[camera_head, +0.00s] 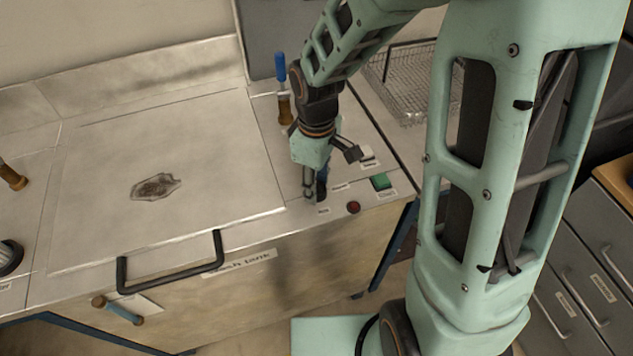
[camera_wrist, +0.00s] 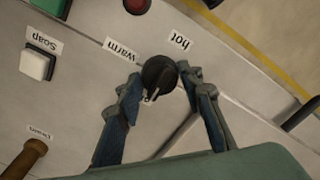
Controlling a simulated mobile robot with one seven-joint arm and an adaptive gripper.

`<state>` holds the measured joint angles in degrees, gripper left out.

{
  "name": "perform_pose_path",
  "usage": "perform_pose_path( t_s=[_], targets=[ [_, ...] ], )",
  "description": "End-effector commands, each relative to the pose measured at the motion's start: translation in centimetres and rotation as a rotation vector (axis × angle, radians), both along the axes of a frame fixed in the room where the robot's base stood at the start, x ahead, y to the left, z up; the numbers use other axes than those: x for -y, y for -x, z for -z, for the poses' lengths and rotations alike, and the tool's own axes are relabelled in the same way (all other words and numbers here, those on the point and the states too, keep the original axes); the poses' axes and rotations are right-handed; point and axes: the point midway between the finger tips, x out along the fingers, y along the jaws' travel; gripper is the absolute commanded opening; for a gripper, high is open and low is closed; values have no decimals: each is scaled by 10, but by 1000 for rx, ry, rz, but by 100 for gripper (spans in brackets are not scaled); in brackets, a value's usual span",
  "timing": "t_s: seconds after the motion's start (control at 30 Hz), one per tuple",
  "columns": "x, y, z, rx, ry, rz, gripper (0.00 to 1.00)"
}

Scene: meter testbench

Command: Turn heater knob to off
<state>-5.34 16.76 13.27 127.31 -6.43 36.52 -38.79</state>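The heater knob (camera_wrist: 158,75) is round and black, on the pale metal panel in the wrist view. Labels "warm" (camera_wrist: 121,49) and "hot" (camera_wrist: 180,42) stand beside it. Another label near its lower edge is mostly covered and cannot be read. A light pointer mark shows on the knob's lower side. My gripper (camera_wrist: 161,78) is open, with one finger on each side of the knob and narrow gaps at the tips; I cannot tell whether either touches. In the head view, my gripper (camera_head: 328,172) is low over the panel, largely hiding the knob.
A red button (camera_head: 353,207) and a green switch (camera_head: 380,181) sit close by. A white soap button (camera_wrist: 36,64) is also on the panel. A blue-topped handle (camera_head: 282,80) stands behind my gripper. The tank lid (camera_head: 220,150) lies to the left, with a black handle (camera_head: 170,272).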

Motion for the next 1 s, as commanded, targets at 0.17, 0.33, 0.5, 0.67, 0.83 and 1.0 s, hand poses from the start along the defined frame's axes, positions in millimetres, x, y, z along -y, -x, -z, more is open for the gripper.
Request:
perform_pose_path(
  t_s=[0.17,0.33,0.5,0.67,0.83,1.0],
  targets=[
    [0,0,0,0,0,1,50],
    [0,0,0,0,0,2,50],
    [0,-1,-7,3,-1,3,50],
    [-1,-2,-32,8,-2,2,50],
    [0,-2,-69,7,-1,3,50],
    [0,-1,-100,4,0,2,50]
  ],
)
